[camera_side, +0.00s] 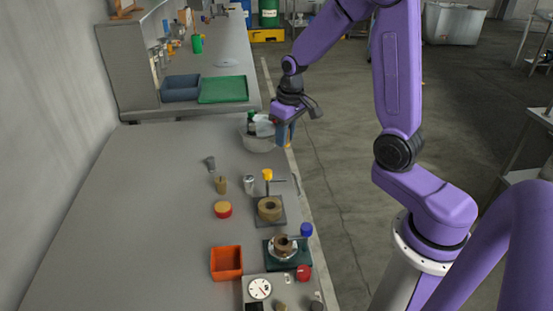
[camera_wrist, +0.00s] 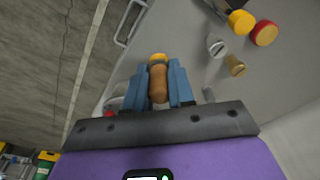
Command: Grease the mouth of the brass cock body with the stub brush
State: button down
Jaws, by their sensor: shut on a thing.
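My gripper (camera_side: 285,132) hangs over the far right edge of the bench, beside a pale bowl (camera_side: 258,143). In the wrist view its blue fingers (camera_wrist: 158,88) are shut on a brown wooden handle with a yellow end, which looks like the stub brush (camera_wrist: 158,82). Its bristles are not clear to see. A round brass-brown body (camera_side: 270,206) with a dark open mouth sits on a grey plate, well nearer the camera. A similar body (camera_side: 283,242) sits in a green-based fixture. I cannot tell for sure which is the cock body.
A red-and-yellow tin (camera_side: 223,209), a small brass plug (camera_side: 221,185), a silver cylinder (camera_side: 249,183) and a yellow-topped tool (camera_side: 267,175) stand between bowl and fixtures. An orange box (camera_side: 226,263) stands nearer. The bench's left side is clear.

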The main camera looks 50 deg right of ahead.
notch_tip(320, 180, up, 5)
jog(key=shift+w+r, duration=0.1)
jog(key=shift+r, duration=0.05)
jog(key=s+a+g+y, duration=0.1)
jog(key=s+a+g, duration=0.2)
jog(key=a, duration=1.2)
send_over(260, 205)
notch_tip(260, 205, down, 5)
jog(key=shift+g, duration=0.4)
jog(key=shift+w+d+f, duration=0.1)
jog(key=shift+w+f, duration=0.05)
jog(key=shift+f, duration=0.95)
jog(key=shift+w+f, duration=0.15)
jog(key=shift+f, duration=0.95)
jog(key=shift+w+d+f, duration=0.1)
jog(key=shift+w+f, duration=0.05)
jog(key=shift+f, duration=0.95)
jog(key=shift+f, duration=0.75)
